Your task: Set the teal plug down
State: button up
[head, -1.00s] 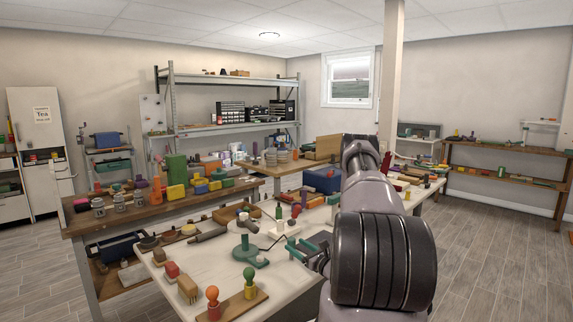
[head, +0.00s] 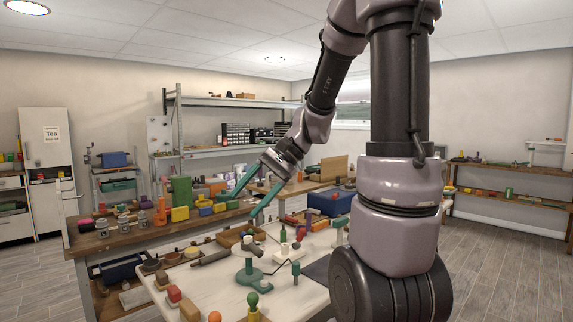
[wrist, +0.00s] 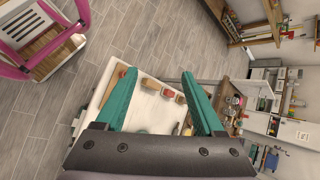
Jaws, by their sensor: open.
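A small teal plug (head: 296,272) with a wider top stands upright on the white table, right of a green post on a round base (head: 250,275). My gripper (head: 238,207) is raised above the table's back left part, well clear of the plug. Its two long teal fingers are spread, with nothing between them. In the wrist view my gripper (wrist: 159,76) also shows open and empty. I cannot make out the plug in the wrist view.
The white table (head: 215,285) holds several small blocks, pegs and tools. A wooden workbench (head: 100,240) with jars and coloured blocks stands behind it on the left. The wrist view shows a pink-framed stool or cart (wrist: 62,72) and bare floor.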

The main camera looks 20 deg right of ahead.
jog(key=s+d+r+n+t+h, duration=0.4)
jog(key=s+d+r+t+h, duration=0.1)
jog(key=s+r, duration=0.3)
jog(key=shift+s+d+r+t+h, duration=0.3)
jog(key=shift+r+t+h, duration=0.05)
jog(key=shift+t+h, duration=0.4)
dwell(1.4)
